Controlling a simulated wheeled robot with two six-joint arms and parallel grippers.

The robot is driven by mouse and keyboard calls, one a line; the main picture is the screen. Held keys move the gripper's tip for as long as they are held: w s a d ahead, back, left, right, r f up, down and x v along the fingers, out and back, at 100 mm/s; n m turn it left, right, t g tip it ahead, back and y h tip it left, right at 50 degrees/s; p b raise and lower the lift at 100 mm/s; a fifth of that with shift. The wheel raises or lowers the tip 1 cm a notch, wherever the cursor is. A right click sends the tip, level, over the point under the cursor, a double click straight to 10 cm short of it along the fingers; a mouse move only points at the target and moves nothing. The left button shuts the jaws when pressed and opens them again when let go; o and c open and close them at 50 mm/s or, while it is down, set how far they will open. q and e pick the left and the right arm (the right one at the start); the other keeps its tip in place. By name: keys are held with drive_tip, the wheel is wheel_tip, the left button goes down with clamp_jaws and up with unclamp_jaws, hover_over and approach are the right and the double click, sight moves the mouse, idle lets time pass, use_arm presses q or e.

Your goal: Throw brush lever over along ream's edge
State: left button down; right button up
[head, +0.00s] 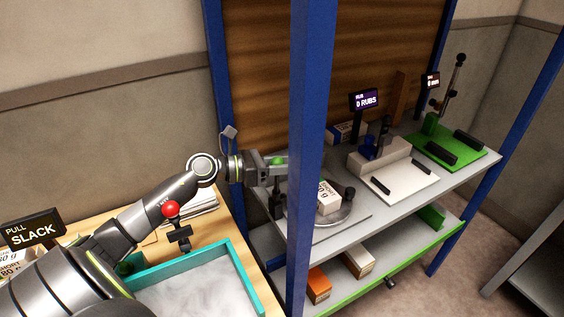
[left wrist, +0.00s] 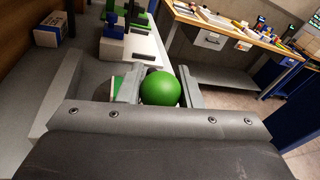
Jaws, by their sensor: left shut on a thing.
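My left gripper (head: 275,167) reaches in from the left at the shelf's left end. It is shut on the green ball knob (left wrist: 160,86), which sits between the two fingers in the left wrist view. I take this knob to be the brush lever's. A dark post (head: 276,203) stands below the gripper; the blue upright hides part of the area to its right. The ream (head: 328,198), a white block marked SHORT 80 g, lies on a round grey plate (head: 337,216) to the right of the gripper. My right gripper is not in view.
A blue upright (head: 309,130) stands just right of my gripper, in front of the shelf. A white station (head: 405,180) and a green station (head: 458,151) stand farther right. A teal tray (head: 245,271) and a red-knobbed lever (head: 171,209) are on the wooden table.

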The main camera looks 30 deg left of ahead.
use_arm(q)
drive_tip(key=c, duration=1)
unclamp_jaws()
drive_tip(key=shift+c, duration=0.2)
drive_tip(key=shift+s, duration=0.1)
drive_tip(key=shift+s+a, duration=0.2)
drive_tip(key=p+v, duration=0.4)
drive_tip(key=v, duration=1.2)
drive_tip(key=shift+s+a, duration=0.25)
drive_tip(key=shift+a, duration=0.05)
